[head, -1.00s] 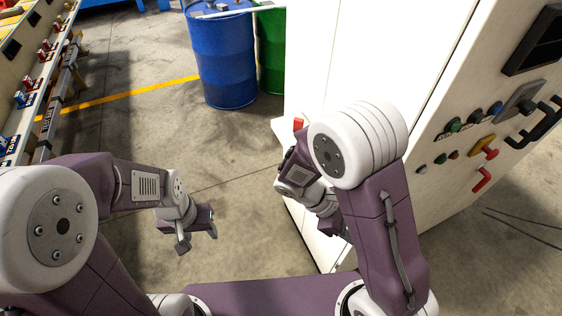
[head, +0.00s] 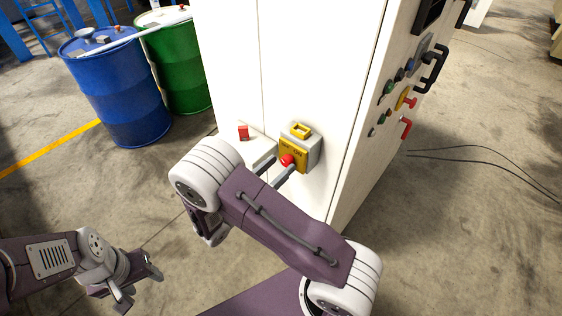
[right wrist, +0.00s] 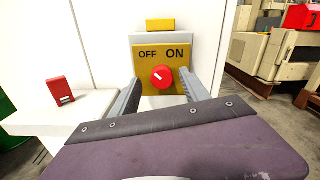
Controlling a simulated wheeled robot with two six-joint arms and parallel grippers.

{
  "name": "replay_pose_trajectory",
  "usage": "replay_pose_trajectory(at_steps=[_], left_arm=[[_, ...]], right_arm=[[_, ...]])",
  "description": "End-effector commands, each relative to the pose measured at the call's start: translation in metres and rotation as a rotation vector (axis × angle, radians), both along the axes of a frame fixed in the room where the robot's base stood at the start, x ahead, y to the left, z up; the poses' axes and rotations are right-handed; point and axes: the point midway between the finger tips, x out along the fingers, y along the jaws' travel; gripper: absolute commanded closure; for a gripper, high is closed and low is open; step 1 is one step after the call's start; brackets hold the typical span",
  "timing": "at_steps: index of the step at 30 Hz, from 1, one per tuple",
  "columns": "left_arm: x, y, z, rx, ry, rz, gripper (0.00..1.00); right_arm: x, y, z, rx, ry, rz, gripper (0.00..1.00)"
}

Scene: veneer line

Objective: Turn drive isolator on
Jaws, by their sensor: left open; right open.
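The drive isolator (head: 303,143) is a grey box with a yellow plate on the white cabinet's face. In the right wrist view its plate (right wrist: 150,58) reads OFF at left and ON at right. Its round red knob (right wrist: 162,78) has a short white mark that appears to slant up-left, toward OFF. My right gripper (head: 281,166) is open at the isolator, its two fingers on either side of the knob; I cannot tell whether they touch it. My left gripper (head: 138,285) is open and empty, low over the floor at the left.
A small red device (head: 243,132) sits beside the isolator, by a white ledge (right wrist: 85,108). Blue (head: 118,95) and green (head: 182,65) drums stand behind at left. The white cabinet's (head: 345,90) right side carries buttons and a black handle (head: 432,70). Floor at right is mostly clear.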

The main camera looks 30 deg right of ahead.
Motion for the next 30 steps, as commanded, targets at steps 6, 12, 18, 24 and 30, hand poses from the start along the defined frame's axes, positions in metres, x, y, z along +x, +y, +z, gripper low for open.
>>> replay_pose_trajectory(at_steps=[6,12,18,24,30], left_arm=[[0.0000,0.0000,0.0036,0.000,0.000,0.000,0.48],[0.0000,0.0000,0.0032,0.000,0.000,0.000,0.48],[0.0000,0.0001,0.0032,0.000,0.000,0.000,0.48],[0.0000,0.0001,0.0024,0.000,0.000,0.000,0.48],[0.0000,0.0000,-0.0020,0.000,0.000,0.000,0.48]], right_arm=[[0.0061,-0.0157,0.0000,0.000,0.001,0.000,0.46],[0.0062,-0.0158,-0.0004,0.000,0.000,0.000,0.46],[0.0063,-0.0156,-0.0003,0.000,0.000,0.000,1.00],[0.0062,-0.0156,-0.0006,0.004,-0.008,0.000,1.00],[0.0061,-0.0157,-0.0014,0.029,-0.068,0.000,1.00]])
